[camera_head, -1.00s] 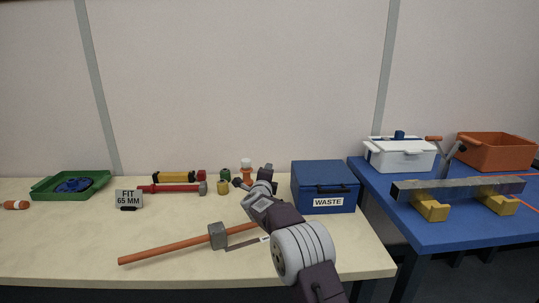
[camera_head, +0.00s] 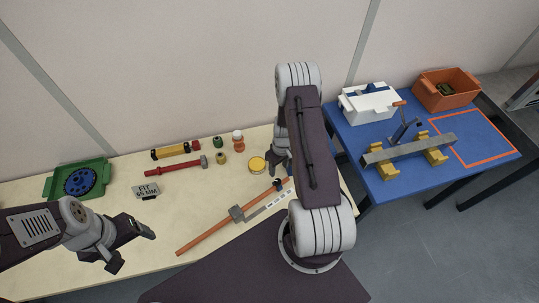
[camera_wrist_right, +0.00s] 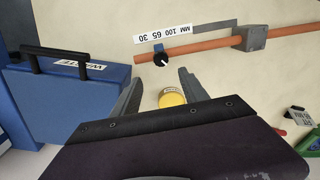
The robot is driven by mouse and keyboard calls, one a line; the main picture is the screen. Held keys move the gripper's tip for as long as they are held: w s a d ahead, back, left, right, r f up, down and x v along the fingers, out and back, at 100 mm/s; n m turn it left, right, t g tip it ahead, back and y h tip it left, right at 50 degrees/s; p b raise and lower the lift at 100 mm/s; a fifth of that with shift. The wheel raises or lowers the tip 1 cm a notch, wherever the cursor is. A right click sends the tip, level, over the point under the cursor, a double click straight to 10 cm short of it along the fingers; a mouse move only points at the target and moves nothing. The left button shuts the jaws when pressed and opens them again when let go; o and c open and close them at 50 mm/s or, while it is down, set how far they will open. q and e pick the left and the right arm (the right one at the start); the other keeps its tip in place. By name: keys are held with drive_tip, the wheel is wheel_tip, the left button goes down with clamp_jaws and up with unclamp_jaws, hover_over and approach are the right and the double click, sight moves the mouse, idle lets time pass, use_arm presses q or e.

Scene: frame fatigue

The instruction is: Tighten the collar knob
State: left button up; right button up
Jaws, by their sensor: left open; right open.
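In the right wrist view the collar (camera_wrist_right: 158,47) is blue with a black knob (camera_wrist_right: 161,60) facing the camera. My left gripper (camera_head: 134,247) is open and empty at the front left. A sign (camera_head: 146,191) reads FIT 65 MM.
A yellow round tin (camera_head: 257,164) lies near my right fingers. The blue WASTE box (camera_wrist_right: 75,85) is close beside them. A red hammer (camera_head: 175,166), small jars and a green tray (camera_head: 52,184) stand further left. A blue table (camera_head: 385,185) with bins is at the right.

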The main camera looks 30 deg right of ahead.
sight(278, 181)
drive_tip(key=shift+s+a, duration=0.1)
drive_tip(key=shift+s, duration=0.5)
wheel_tip(278, 181, down, 8)
drive_tip(key=shift+w+a+r+p, duration=0.1)
drive_tip(key=shift+a+r+p, duration=0.1)
drive_tip(key=shift+p, duration=0.6)
drive_tip(key=shift+f, duration=0.5)
use_arm(q)
drive_tip(key=r, duration=0.2)
drive_tip(key=shift+s+r, duration=0.2)
drive_tip(key=shift+r, duration=0.1)
use_arm(e)
clamp_jaws()
